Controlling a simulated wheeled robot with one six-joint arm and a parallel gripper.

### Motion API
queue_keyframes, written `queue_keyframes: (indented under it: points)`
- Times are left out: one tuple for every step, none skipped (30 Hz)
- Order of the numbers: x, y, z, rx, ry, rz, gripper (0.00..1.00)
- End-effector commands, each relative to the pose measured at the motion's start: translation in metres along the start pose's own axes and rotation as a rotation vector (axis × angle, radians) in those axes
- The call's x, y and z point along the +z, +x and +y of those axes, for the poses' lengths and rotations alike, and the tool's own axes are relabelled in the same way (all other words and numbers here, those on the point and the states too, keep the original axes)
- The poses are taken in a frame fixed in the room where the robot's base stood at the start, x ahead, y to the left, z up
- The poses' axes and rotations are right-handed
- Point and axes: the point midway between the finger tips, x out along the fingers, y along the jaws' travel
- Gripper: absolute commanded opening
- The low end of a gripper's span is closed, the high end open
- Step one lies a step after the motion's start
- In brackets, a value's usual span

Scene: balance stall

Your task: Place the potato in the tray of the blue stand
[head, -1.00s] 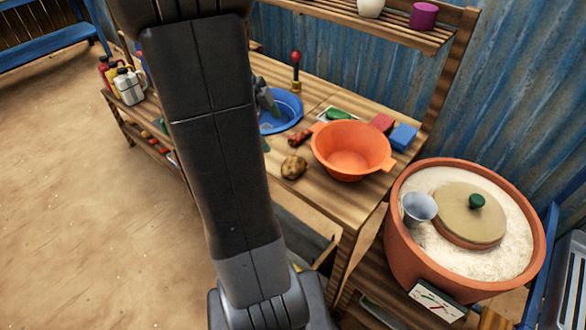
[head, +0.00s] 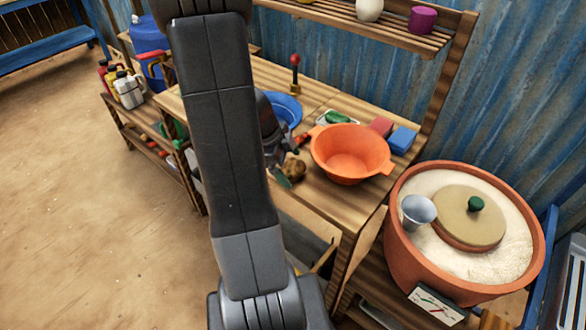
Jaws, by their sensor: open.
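The brown potato (head: 295,169) lies on the wooden table, left of the orange bowl. My gripper (head: 286,164) is low beside the potato's left side, partly hidden behind my arm. It is open, its fingers close to the potato; I cannot tell whether they touch it. A round blue tray (head: 289,106) lies behind my gripper, partly covered by my arm. A post with a red knob (head: 295,60) rises behind the tray; how it joins the tray is not clear.
An orange two-handled bowl (head: 351,152) stands right of the potato. A red block (head: 381,126) and a blue block (head: 402,139) sit behind it. A green item (head: 337,117) lies near the tray. A large terracotta pot (head: 405,240) stands at right.

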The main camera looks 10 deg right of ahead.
Motion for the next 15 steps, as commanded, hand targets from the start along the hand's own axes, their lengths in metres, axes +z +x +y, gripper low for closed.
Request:
queue_keyframes:
  points:
    - [-0.0002,0.0052,0.0006,0.002,-0.001,0.001,0.93]
    - [-0.0002,0.0071,0.0006,0.002,-0.001,0.001,0.93]
    - [-0.0002,0.0087,0.0005,0.002,-0.001,0.000,0.93]
    - [-0.0001,0.0094,0.0004,0.001,-0.001,0.000,0.93]
    - [0.0000,0.0097,0.0003,0.001,-0.001,-0.001,0.93]
    - [0.0000,0.0098,0.0002,0.000,-0.001,-0.001,0.93]
    - [0.0001,0.0097,0.0002,0.000,-0.001,-0.001,0.93]
    - [0.0001,0.0096,0.0002,0.000,-0.001,-0.001,0.93]
    - [0.0001,0.0095,0.0002,0.000,-0.001,-0.001,0.93]
    - [0.0002,0.0095,0.0001,0.000,-0.001,-0.001,0.93]
    - [0.0002,0.0095,0.0001,0.000,-0.001,-0.001,0.89]
    - [0.0002,0.0094,0.0001,0.000,-0.001,-0.001,0.82]
    - [0.0002,0.0094,0.0001,0.000,-0.001,-0.001,0.76]
    - [0.0002,0.0094,0.0001,0.000,-0.001,-0.001,0.70]
    - [0.0002,0.0093,0.0001,0.000,-0.001,-0.001,0.62]
